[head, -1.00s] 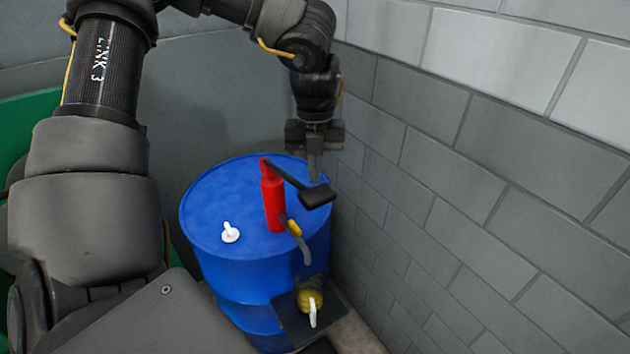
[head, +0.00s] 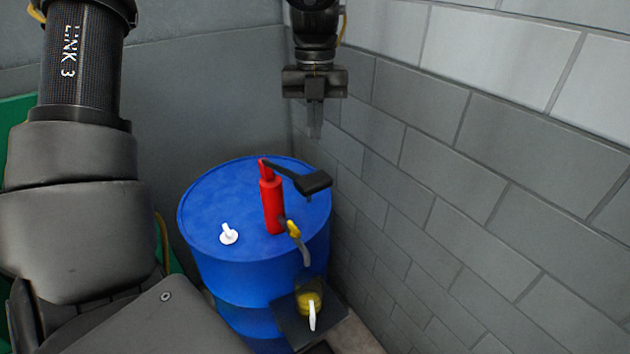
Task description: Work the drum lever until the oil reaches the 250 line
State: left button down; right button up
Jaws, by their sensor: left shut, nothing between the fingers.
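A blue drum (head: 225,200) stands in the corner by the block wall. A red pump (head: 271,203) stands upright on its top. The black lever (head: 311,183) reaches from the pump's top to the right and ends in a wide black grip. A yellow and grey spout (head: 299,243) hangs from the pump over the drum's front. Below it a jug (head: 308,301) with yellowish oil and a white handle stands on a dark shelf; its lines are too small to read. My left gripper (head: 315,133) is shut and empty, above and behind the lever, apart from it. My right gripper is not in view.
A white tap-like fitting (head: 228,234) stands on the drum top left of the pump. The grey block wall (head: 470,150) is close on the right. The dark shelf (head: 336,309) juts out at the drum's front.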

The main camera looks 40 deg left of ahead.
pick_arm(q)
jog(key=shift+w+a+r, duration=0.15)
jog(key=shift+a+r, duration=0.2)
jog(key=shift+r, duration=0.45)
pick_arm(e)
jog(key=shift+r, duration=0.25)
pick_arm(q)
jog(key=shift+d, duration=0.15)
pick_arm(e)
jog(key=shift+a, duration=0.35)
